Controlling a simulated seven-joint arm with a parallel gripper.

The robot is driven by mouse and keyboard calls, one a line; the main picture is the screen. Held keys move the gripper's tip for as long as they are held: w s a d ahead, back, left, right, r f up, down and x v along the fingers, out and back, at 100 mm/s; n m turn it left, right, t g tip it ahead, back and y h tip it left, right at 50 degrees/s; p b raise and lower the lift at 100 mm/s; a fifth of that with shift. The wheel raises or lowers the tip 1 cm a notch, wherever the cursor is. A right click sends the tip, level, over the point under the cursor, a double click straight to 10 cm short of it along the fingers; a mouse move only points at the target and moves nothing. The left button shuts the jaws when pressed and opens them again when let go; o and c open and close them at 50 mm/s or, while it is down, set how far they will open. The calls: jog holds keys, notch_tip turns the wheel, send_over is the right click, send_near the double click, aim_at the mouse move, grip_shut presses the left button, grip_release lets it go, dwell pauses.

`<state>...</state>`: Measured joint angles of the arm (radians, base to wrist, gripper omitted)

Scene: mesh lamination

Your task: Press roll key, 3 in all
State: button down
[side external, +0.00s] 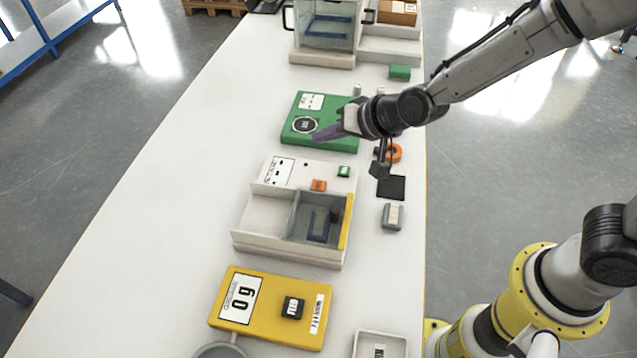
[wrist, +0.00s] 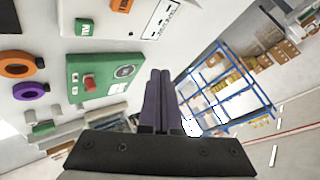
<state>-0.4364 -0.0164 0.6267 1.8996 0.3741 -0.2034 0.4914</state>
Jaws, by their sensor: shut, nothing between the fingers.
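My gripper (side external: 322,134) has purple fingers, shut and empty, over the front right part of the green box (side external: 289,133) in the side view. In the wrist view the shut fingers (wrist: 158,75) point away past the green box (wrist: 75,68). That box carries a red key (wrist: 89,83) and a round dial (wrist: 124,71); in the side view the gripper hides the red key. A white panel holds an orange key (side external: 319,185) and a green key (side external: 344,171). The lettering is too small to tell which key is the roll key. Contact with the box cannot be told.
The white two-part tray (side external: 262,214) stands nearer, then a yellow scale (side external: 262,323) reading 0 g. A clear-walled case (side external: 328,38) stands at the far end. Orange (side external: 394,153) and purple rings lie right of the green box. The table's left side is clear.

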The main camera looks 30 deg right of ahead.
jog(key=shift+s+a+f, duration=0.4)
jog(key=shift+a+f, duration=0.15)
jog(key=shift+f, duration=0.1)
send_near(313, 183)
jog(key=shift+w+a+f, duration=0.25)
jog(key=shift+w+f, duration=0.2)
jog(key=shift+w, duration=0.3)
jog(key=shift+w+a+f, duration=0.25)
jog(key=shift+w+f, duration=0.2)
jog(key=shift+w, duration=0.3)
jog(key=shift+w+a+f, duration=0.2)
jog(key=shift+w+f, duration=0.25)
jog(key=shift+w, duration=0.35)
jog(key=shift+f, duration=0.1)
jog(key=shift+f, duration=0.3)
jog(key=shift+f, duration=0.5)
dwell(1.0)
jog(key=shift+r, duration=0.9)
